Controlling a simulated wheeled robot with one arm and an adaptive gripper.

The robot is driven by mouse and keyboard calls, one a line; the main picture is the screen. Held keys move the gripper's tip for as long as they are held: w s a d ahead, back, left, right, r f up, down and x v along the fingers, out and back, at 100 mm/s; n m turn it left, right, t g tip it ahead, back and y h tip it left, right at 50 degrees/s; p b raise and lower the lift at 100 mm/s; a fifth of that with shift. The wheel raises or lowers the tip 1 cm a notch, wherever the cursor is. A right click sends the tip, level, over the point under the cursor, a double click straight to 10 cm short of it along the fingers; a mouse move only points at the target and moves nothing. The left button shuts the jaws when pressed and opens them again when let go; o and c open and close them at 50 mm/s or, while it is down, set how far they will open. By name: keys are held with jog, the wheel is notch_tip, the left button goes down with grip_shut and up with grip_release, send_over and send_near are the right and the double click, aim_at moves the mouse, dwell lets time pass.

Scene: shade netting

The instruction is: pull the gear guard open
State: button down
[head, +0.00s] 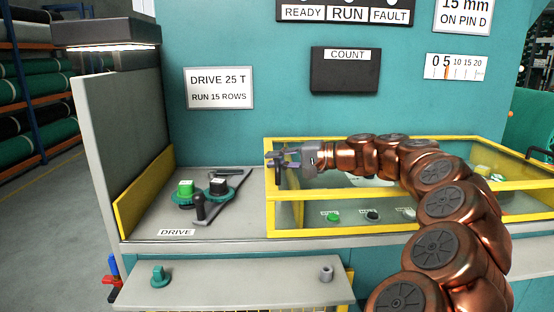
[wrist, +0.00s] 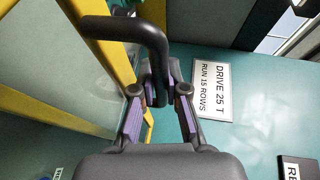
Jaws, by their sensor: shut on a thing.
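The gear guard (head: 345,193) is a clear box with a yellow frame, in the middle and right of the head view. Its left edge stands to the right of the drive gears (head: 205,193), which lie uncovered on the grey shelf. My gripper (head: 284,160) is at the guard's upper left end. In the wrist view, my gripper (wrist: 162,98) has its purple-padded fingers closed around the dark bent handle (wrist: 140,30), beside the yellow frame. The handle's far mount is partly hidden by the fingers.
A black crank-like lever (head: 199,207) stands by the gears. A grey panel (head: 120,140) with a yellow edge bounds the shelf on the left. A lower ledge (head: 240,285) carries a green knob (head: 158,275) and a grey peg (head: 325,273). Labelled parts (head: 372,215) lie behind the clear guard.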

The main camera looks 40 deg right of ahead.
jog(key=shift+d, duration=0.1)
jog(key=c, duration=1.2)
grip_release()
jog(key=shift+s, duration=0.1)
notch_tip(320, 180, up, 2)
send_over(322, 180)
jog(key=shift+r, duration=0.1)
